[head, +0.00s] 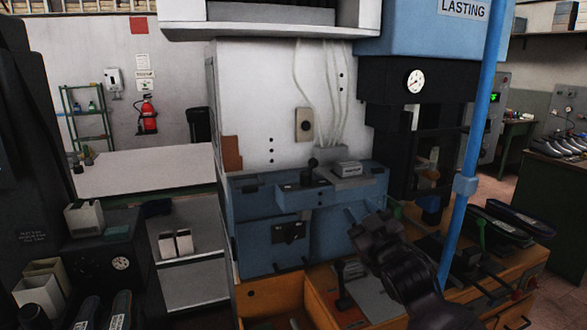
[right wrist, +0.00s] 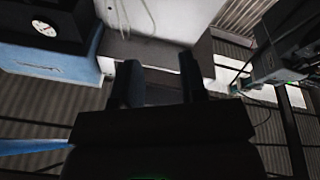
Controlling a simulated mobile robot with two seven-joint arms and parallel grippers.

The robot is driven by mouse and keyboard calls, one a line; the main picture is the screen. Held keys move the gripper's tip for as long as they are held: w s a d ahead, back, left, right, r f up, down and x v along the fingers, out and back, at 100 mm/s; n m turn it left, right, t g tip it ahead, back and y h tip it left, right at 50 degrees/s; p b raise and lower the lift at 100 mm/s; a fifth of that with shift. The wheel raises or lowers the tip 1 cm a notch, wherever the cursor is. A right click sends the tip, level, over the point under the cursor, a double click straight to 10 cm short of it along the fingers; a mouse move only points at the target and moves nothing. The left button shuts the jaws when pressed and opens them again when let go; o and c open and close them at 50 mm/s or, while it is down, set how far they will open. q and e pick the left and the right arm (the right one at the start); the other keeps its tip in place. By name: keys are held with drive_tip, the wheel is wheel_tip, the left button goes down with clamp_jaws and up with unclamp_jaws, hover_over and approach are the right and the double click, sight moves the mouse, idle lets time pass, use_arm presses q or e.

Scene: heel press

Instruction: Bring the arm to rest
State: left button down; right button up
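My right arm (head: 412,275) comes in from the lower right of the head view. It is raised in front of the blue machine, over the orange-brown bench. My right gripper (head: 370,212) points up and away from me. In the right wrist view its two fingers (right wrist: 158,85) stand apart with nothing between them, so it is open and empty. Beyond the fingers are a white housing and ceiling parts. My left gripper is not in the head view.
The blue machine front (head: 275,240) with a black-knobbed lever (head: 312,165) stands close beyond. A blue upright pole (head: 474,140) is just right of my right arm. The bench (head: 270,298) carries a black lever (head: 342,280) and dark shoe shapes (head: 510,222). Dark equipment with a gauge (head: 121,263) stands left.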

drive_tip(key=s+d+f+m+g+h, duration=0.2)
drive_tip(key=s+d+f, duration=0.2)
drive_tip(key=s+f, duration=0.7)
drive_tip(key=s+d+f+m+g+h, duration=0.2)
drive_tip(key=s+d+f, duration=0.3)
drive_tip(key=s+f, duration=0.6)
drive_tip(key=s+d+f+m+g+h+b, duration=0.1)
drive_tip(key=s+d+f+m+g+h, duration=0.2)
drive_tip(key=s+f, duration=0.8)
wheel_tip(320, 180, down, 6)
drive_tip(key=shift+d+f+m+g, duration=0.1)
drive_tip(key=shift+d+m+g, duration=0.4)
drive_tip(key=shift+d, duration=0.4)
drive_tip(key=shift+s, duration=0.1)
